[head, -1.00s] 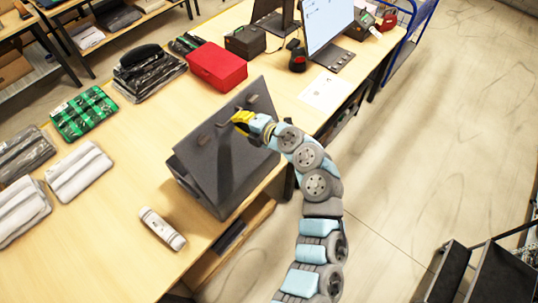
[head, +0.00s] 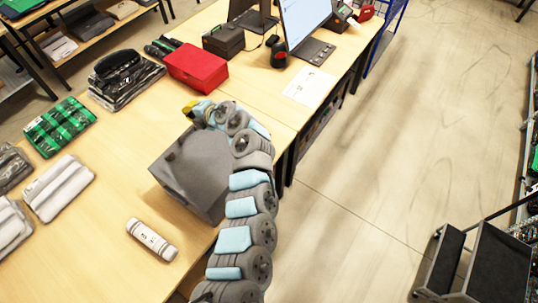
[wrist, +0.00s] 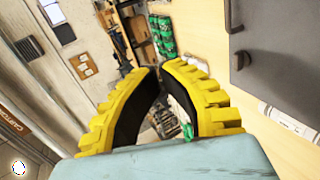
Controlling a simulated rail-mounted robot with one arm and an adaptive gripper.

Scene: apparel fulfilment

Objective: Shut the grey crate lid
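The grey crate (head: 197,203) stands near the table's front edge in the head view. Its grey lid (head: 202,160) looks far lower than upright; I cannot tell whether it is fully seated, as my arm hides the right side. A flat grey panel with dark handles (wrist: 276,60), likely the lid, fills the upper right of the wrist view. My gripper (head: 190,107) is beyond the crate's far side. In the wrist view its yellow fingers (wrist: 161,68) arch together, with tips almost meeting and nothing held between them. No contact with the lid shows.
A red box (head: 196,68) and black packed garments (head: 125,77) lie beyond the crate. A white roll (head: 151,240) lies in front of it. Green checked (head: 59,127) and white (head: 59,187) packs lie left. The monitor (head: 308,22) stands farther back.

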